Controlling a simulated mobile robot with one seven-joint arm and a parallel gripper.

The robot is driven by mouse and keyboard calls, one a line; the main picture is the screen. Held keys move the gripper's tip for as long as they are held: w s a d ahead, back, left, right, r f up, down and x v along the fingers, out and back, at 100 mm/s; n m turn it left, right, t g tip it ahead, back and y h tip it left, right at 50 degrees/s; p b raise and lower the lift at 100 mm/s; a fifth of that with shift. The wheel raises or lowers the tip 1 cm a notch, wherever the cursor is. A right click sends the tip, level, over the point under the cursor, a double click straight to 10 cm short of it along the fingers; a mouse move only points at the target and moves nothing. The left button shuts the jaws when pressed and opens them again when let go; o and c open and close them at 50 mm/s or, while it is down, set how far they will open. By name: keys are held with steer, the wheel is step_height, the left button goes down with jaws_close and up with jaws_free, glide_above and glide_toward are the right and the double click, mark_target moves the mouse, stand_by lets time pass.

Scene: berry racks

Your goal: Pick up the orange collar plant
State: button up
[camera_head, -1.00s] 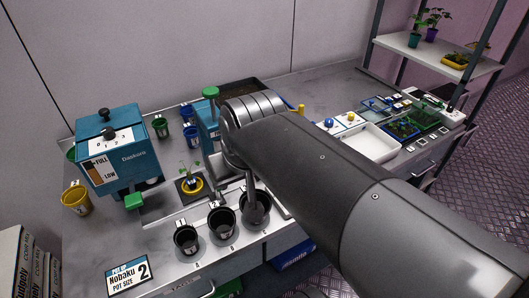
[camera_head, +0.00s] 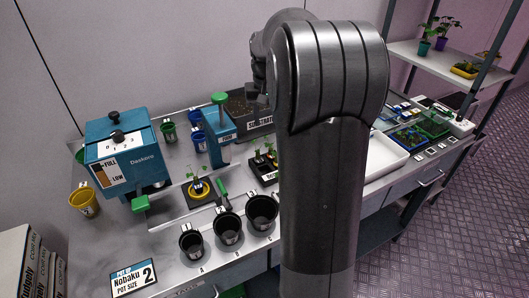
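A small green seedling (camera_head: 195,173) stands upright in a pot with a yellow-orange collar (camera_head: 200,195), set on a square dark holder on the bench. Other small seedlings (camera_head: 265,157) stand in a black tray to its right; I cannot make out an orange collar on them. My arm rises across the middle of the view and bends away toward the back wall. My gripper (camera_head: 258,92) shows only as a small dark part beside the arm, above the soil bin and apart from the collared plant. Its fingers are mostly hidden.
Three black pots (camera_head: 228,228) sit in the bench's front edge. A teal dispenser (camera_head: 122,150) stands left and a teal box with a green knob (camera_head: 217,135) behind the plant. A soil bin (camera_head: 245,110) is at the back. A white tray (camera_head: 385,155) lies right.

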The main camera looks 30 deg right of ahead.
step_height(320, 180, down, 3)
steer(key=w+d, duration=0.3)
glide_above(271, 148)
steer(key=shift+g, duration=0.3)
steer(key=f, duration=0.5)
steer(key=shift+w+a, duration=0.1)
steer(key=shift+w, duration=0.25)
steer(key=f, duration=0.5)
steer(key=shift+s+f, duration=0.25)
jaws_close()
